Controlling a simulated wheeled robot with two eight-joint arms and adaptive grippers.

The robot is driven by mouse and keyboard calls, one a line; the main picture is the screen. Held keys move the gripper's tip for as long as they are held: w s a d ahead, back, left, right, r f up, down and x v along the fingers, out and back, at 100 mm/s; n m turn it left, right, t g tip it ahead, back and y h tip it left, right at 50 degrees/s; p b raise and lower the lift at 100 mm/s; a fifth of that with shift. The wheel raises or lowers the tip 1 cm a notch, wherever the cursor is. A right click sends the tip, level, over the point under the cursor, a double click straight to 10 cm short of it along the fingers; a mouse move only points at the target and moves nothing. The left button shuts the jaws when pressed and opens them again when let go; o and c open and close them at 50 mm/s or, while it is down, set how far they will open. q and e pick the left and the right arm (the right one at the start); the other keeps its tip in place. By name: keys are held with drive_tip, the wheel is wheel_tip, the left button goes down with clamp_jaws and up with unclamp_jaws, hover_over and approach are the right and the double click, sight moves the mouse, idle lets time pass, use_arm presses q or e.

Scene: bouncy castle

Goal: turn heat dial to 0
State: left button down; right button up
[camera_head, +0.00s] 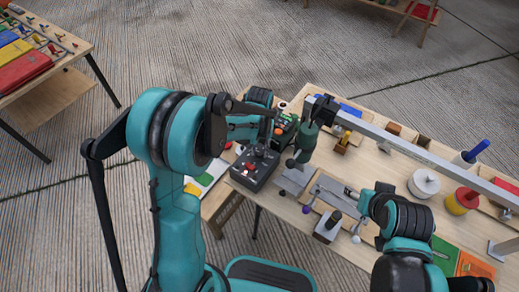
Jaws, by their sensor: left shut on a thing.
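A dark grey control box (245,172) with a red switch on its face stands at the near left corner of the wooden table. My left gripper (266,140) reaches over the top of this box and is shut on what looks like its dial. The fingers hide most of the dial, so its setting cannot be read. My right gripper (364,203) is over the table to the right of the box, small and partly hidden by its own arm. I cannot tell whether its jaws are open or shut.
The table (352,252) is crowded. A grey metal rail (410,150) crosses above it. A white round pot (424,183), a red and yellow cylinder (462,201) and a small post on a block (328,227) stand on it. Another table (45,100) is at the far left.

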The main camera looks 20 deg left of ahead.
sight(260, 152)
use_arm(q)
drive_tip(key=shift+n, duration=2.2)
drive_tip(key=c, duration=1.2)
unclamp_jaws()
wheel_tip(260, 152, up, 12)
